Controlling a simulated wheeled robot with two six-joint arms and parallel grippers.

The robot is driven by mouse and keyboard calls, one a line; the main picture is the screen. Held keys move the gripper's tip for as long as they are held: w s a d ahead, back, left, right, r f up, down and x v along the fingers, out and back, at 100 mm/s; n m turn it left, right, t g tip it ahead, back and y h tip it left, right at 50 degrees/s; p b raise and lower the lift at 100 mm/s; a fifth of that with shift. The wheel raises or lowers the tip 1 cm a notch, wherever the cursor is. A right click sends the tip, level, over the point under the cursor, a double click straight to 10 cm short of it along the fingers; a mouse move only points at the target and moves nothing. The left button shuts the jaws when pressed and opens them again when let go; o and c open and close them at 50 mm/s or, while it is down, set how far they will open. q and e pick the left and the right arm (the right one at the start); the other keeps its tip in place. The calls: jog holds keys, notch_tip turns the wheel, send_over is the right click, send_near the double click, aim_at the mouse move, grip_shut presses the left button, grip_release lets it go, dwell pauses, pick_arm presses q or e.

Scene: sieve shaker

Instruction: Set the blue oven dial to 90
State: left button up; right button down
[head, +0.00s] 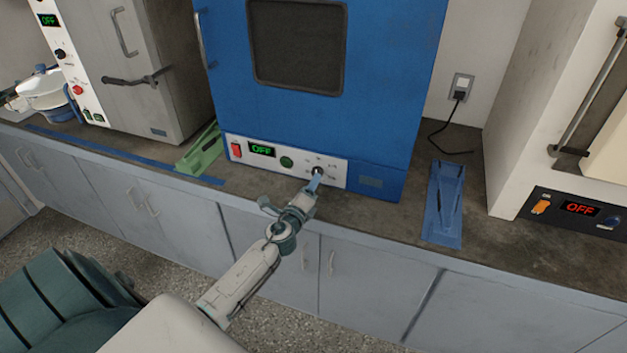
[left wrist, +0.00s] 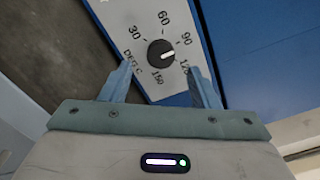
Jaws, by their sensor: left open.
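The blue oven (head: 325,75) stands on the counter at the centre of the head view. Its black dial (left wrist: 160,53) sits on a white panel with the numbers 30, 60, 90, 120 and 150 around it. My left gripper (head: 314,183) is open in front of the dial, and the same gripper shows in the left wrist view (left wrist: 161,70). Its fingers are to either side of the dial, with visible gaps. My right gripper is not in view.
The oven panel has a red switch (head: 236,150), a display (head: 262,149) reading OFF and a green button (head: 286,162).

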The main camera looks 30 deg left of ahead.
pick_arm(q)
jog(key=v, duration=0.6)
jog(key=shift+s+b, duration=0.15)
jog(key=shift+b, duration=0.3)
jog(key=shift+d, duration=0.1)
jog(key=s+d+f+n+g+h, duration=0.1)
jog(key=s+d+f+n+g, duration=0.1)
jog(key=s+d+n+g, duration=0.45)
jog(key=s+d+f+n+g+h, duration=0.1)
jog(key=s+d+n+g, duration=0.15)
jog(key=s+n, duration=0.8)
jog(key=s+d+f+n+g+h, duration=0.1)
jog(key=s+d+f+n+g, duration=0.25)
jog(key=s, duration=1.05)
notch_tip(320, 180, down, 28)
jog(key=a+g, duration=0.2)
jog(key=g, duration=0.1)
jog(key=s+a+f, duration=0.1)
jog(key=s+f, duration=1.7)
jog(key=f, duration=0.1)
jog(key=shift+s+a+f+g, duration=0.3)
jog(key=shift+a+f+g, duration=0.05)
jog(key=shift+f+g, duration=0.1)
